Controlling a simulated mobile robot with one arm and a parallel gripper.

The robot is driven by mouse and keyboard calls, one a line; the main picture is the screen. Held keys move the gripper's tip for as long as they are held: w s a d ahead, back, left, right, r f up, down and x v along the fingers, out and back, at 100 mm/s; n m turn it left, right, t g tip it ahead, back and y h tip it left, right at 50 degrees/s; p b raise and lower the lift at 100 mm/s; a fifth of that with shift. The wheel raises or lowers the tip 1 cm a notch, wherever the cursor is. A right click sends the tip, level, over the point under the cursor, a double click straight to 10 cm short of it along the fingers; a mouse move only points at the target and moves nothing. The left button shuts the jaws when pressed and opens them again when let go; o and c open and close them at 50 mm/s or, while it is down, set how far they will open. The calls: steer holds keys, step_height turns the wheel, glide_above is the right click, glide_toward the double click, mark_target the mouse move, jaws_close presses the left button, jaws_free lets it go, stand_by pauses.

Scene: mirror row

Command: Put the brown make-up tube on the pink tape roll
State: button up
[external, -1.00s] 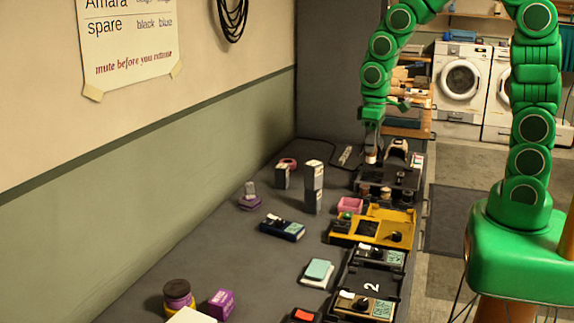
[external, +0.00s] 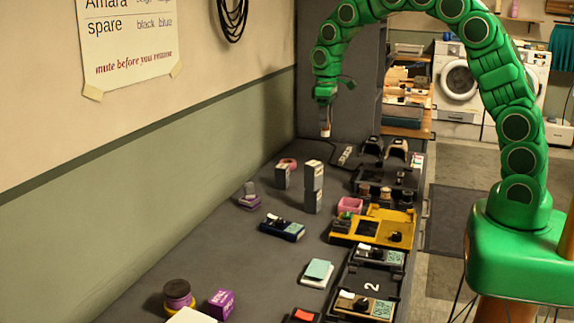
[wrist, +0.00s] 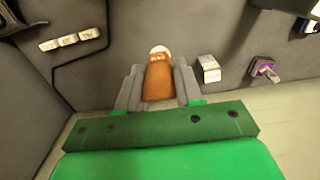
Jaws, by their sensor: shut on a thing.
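My gripper (external: 325,110) is raised in the air above the far part of the grey bench. It is shut on the brown make-up tube (wrist: 158,80), which sits between the two fingers in the wrist view. The tube's pale end points away from the gripper, and in the external view a light end of the tube (external: 325,131) shows below the fingers. The pink tape roll (external: 288,162) lies on the bench, lower and left of the gripper in the external view, partly behind a small grey box. I cannot make out the roll in the wrist view.
The small grey-white box (external: 282,177) stands beside the roll; it also shows in the wrist view (wrist: 208,69). A taller box stack (external: 313,187) stands nearby. A purple-based item (external: 249,197) is nearer the wall. Black and yellow trays (external: 372,228) line the right edge.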

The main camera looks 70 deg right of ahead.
steer(key=shift+w+d, duration=0.8)
steer(key=shift+w, duration=0.25)
glide_above(288, 161)
steer(key=shift+a+f, duration=0.15)
steer(key=shift+f, duration=6.35)
steer(key=shift+f, duration=0.15)
steer(key=o, duration=1)
